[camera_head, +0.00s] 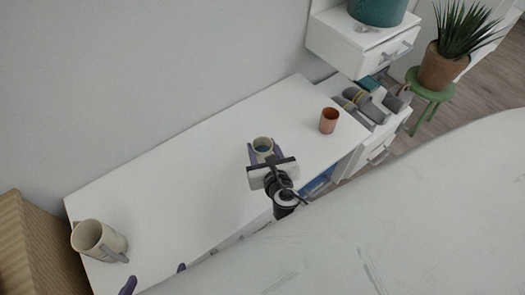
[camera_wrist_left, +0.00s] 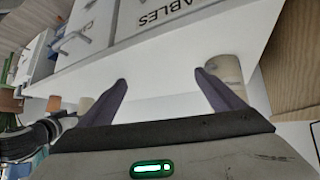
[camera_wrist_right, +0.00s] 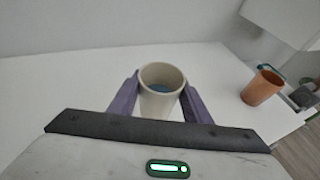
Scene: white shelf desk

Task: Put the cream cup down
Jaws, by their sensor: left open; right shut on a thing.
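The cream cup (camera_head: 263,144), with something blue-green inside, is upright between the purple fingers of my right gripper (camera_head: 265,154). In the right wrist view the cup (camera_wrist_right: 161,88) sits with a finger on each side, and my gripper is shut on it. Its base is hidden, so I cannot tell whether it touches the white desk (camera_head: 190,180). My left gripper (camera_head: 154,276) is open and empty at the desk's front left; its spread fingers show in the left wrist view (camera_wrist_left: 160,84).
A larger beige mug (camera_head: 92,236) stands at the desk's left end, near a ribbed tan box (camera_head: 35,250). An orange-brown cup (camera_head: 328,121) stands right of the cream cup. A drawer unit (camera_head: 350,45) rises at the right. Desk between mug and cream cup is clear.

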